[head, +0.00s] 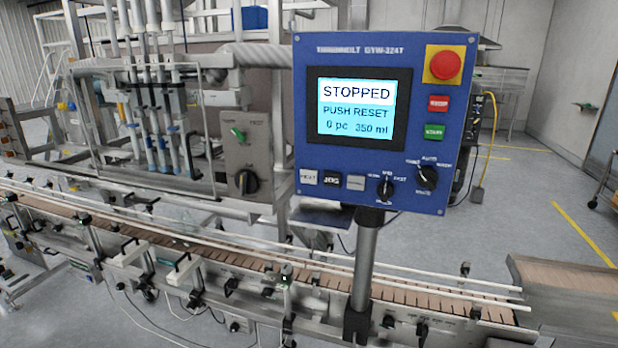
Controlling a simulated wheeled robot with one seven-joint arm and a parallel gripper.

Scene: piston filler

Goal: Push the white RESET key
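The blue control panel (481,60) stands on a grey post in front of the conveyor. Its screen (357,108) reads "STOPPED", "PUSH RESET", "0 pc 350 ml". The white key (309,177) is at the panel's lower left; its small lettering is blurred but looks like RESET. A black JOG key (331,179) sits right of it, then a grey key (355,182) with unreadable lettering. My gripper is not in view, and nothing covers the white key.
A red emergency knob (443,64) on yellow, red (438,103) and green (434,131) buttons and two black dials (427,177) share the panel. The conveyor (240,262) with rails runs below and behind it. A grey switch box (248,155) stands to the left.

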